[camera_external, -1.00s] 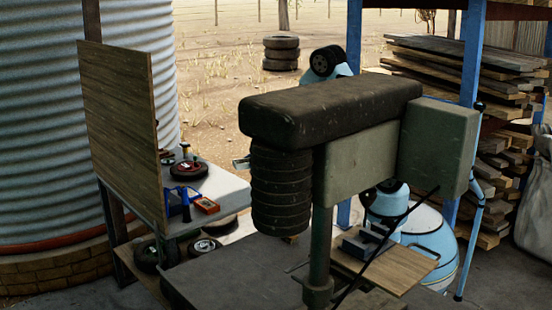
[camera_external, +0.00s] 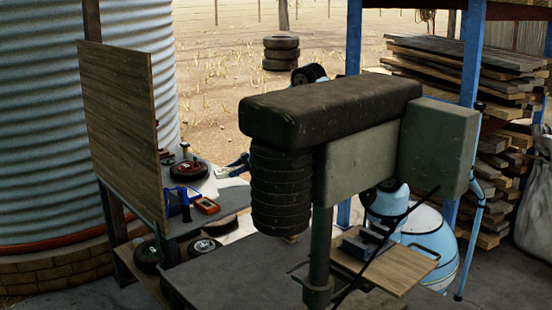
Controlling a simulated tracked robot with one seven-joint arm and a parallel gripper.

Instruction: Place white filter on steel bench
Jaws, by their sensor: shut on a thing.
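The steel bench (camera_external: 228,190) stands left of centre, its pale top partly hidden by the dark machine in front. Part of my gripper (camera_external: 237,163) shows at the bench's far right edge, low over or beside the top; I cannot tell if it touches. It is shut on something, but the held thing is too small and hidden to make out. I cannot clearly pick out the white filter. My blue-white arm is mostly hidden behind the machine, with a dark joint showing above it.
A wooden board (camera_external: 125,120) stands at the bench's left. A dark wheel (camera_external: 188,170), a blue tool (camera_external: 177,203) and an orange-red meter (camera_external: 207,206) lie on the bench. The large machine (camera_external: 330,110) blocks much of the view. Stacked timber (camera_external: 480,60) is at right.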

